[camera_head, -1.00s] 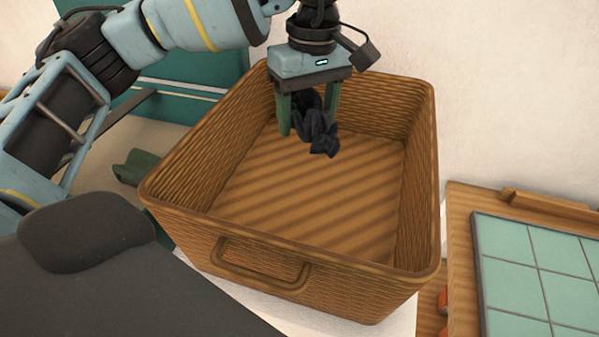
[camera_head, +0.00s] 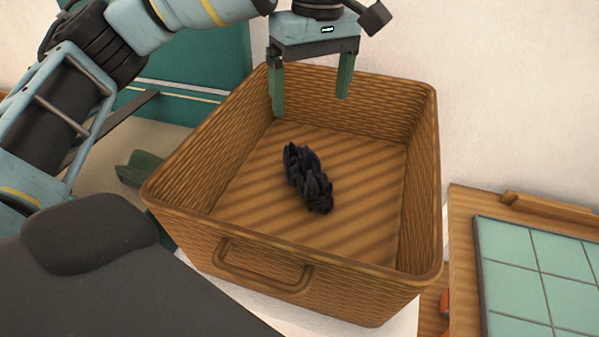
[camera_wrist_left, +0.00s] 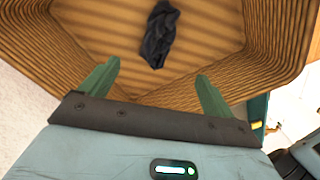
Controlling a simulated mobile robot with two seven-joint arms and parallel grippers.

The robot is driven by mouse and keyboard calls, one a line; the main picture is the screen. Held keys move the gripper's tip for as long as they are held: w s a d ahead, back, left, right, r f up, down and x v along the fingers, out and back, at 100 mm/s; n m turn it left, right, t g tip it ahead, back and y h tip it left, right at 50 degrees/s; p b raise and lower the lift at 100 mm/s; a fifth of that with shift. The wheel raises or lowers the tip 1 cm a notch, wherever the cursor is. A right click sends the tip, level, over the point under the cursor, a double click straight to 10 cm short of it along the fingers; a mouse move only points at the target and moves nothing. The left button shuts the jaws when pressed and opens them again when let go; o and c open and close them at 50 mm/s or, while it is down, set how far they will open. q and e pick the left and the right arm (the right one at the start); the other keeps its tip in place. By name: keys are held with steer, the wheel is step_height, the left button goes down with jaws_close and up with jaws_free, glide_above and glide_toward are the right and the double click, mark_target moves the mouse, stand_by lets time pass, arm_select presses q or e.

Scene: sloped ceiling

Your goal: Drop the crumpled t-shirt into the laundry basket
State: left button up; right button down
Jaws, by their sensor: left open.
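The crumpled t-shirt (camera_head: 307,178) is a small dark, nearly black bundle. It lies on the floor of the wicker laundry basket (camera_head: 250,254), around its middle. It also shows in the left wrist view (camera_wrist_left: 158,35), inside the basket (camera_wrist_left: 282,35). My left gripper (camera_head: 311,105) is above the far part of the basket, with its two green fingers spread apart and nothing between them. The fingers also show in the left wrist view (camera_wrist_left: 158,88), apart from the t-shirt.
A tabletop with green tiles (camera_head: 540,270) stands to the right of the basket. A teal panel (camera_head: 195,70) is behind at the left. A pale wall is close behind the basket. The basket is otherwise empty.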

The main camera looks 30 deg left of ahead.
arm_select(q)
steer(key=shift+r, duration=1.75)
